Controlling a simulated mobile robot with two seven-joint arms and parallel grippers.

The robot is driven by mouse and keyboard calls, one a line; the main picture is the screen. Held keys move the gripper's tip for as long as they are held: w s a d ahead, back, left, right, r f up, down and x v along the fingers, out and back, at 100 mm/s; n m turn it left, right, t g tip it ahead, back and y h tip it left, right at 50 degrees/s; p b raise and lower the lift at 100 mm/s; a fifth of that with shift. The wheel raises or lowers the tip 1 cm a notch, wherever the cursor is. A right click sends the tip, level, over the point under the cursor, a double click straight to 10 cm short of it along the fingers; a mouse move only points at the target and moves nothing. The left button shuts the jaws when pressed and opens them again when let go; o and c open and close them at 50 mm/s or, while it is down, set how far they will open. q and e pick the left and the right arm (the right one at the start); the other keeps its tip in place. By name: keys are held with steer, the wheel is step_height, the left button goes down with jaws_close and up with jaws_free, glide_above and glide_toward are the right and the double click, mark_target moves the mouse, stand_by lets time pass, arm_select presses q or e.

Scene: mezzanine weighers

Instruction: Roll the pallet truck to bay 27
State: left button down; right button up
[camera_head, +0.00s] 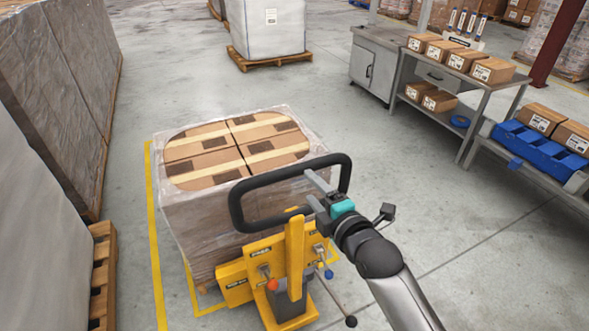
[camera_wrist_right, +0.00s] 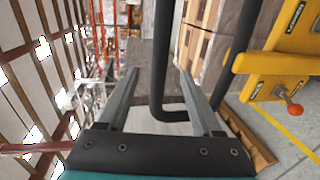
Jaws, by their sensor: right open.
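The yellow pallet truck (camera_head: 292,262) stands in the lower middle of the head view, its black loop handle (camera_head: 238,207) raised. A wrapped load of cartons (camera_head: 236,150) stands right behind its mast; whether the forks are under it is hidden. My right gripper (camera_head: 314,180) is at the right part of the loop, jaws open. In the right wrist view, the handle (camera_wrist_right: 163,60) shows between the two open fingers (camera_wrist_right: 160,74), and part of the yellow truck body (camera_wrist_right: 283,72) shows at right. My left gripper is not in view. No bay number is readable.
Yellow floor lines (camera_head: 154,240) run around the load. Tall wrapped stacks (camera_head: 60,100) stand close on the left. A steel bench with cartons (camera_head: 440,75) and a shelf with blue bins (camera_head: 540,150) line the right. A white bulk bag (camera_head: 268,25) stands behind. Floor between is clear.

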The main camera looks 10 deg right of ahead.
mark_target(297, 174)
steer(key=x, duration=1)
steer(key=shift+s, duration=0.1)
jaws_close()
stand_by(0.4)
stand_by(0.9)
